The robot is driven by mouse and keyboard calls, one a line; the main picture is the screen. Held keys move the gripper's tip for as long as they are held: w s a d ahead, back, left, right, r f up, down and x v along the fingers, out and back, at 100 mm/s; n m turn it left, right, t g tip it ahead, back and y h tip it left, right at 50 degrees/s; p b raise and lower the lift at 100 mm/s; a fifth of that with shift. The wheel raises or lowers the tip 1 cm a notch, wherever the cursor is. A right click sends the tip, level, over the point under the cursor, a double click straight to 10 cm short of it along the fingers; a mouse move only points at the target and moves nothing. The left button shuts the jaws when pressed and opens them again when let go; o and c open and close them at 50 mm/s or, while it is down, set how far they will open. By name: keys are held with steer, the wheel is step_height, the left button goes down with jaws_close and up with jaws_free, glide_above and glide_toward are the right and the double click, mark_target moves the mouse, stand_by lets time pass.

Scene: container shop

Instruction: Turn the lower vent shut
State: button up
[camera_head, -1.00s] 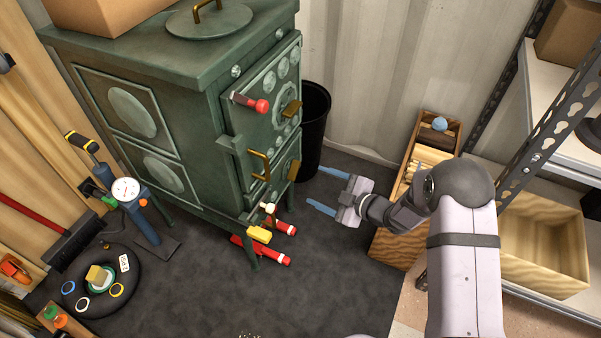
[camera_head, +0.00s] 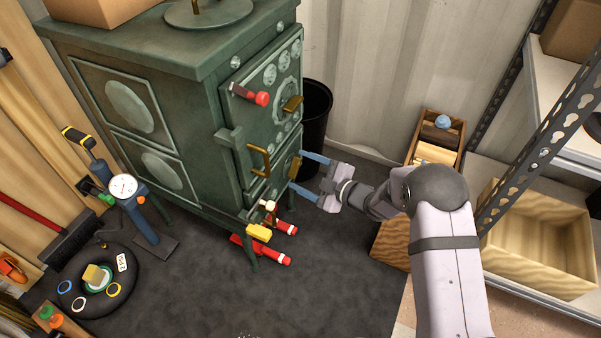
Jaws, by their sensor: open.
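The green stove (camera_head: 180,110) stands at the upper left, with its front facing right. The lower vent shows as a brass tab (camera_head: 295,167) low on that front, tilted. A matching brass tab (camera_head: 292,104) sits higher up. My gripper (camera_head: 298,170) is open, its two blue fingers pointing left at the stove front. One fingertip is above the lower brass tab and one below it. In this view I cannot tell whether they touch it. Nothing shows held between the fingers.
A brass door handle (camera_head: 259,160) and a red-ended lever (camera_head: 261,98) stick out from the stove. A black bin (camera_head: 316,110) stands behind the fingers. Red cylinders (camera_head: 272,257) and a yellow piece (camera_head: 259,233) are below. The dark mat (camera_head: 320,270) in front is clear.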

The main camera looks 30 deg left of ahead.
steer(key=shift+w+a+f, duration=0.15)
steer(key=shift+a, duration=0.35)
steer(key=c, duration=1)
steer(key=shift+c, duration=0.2)
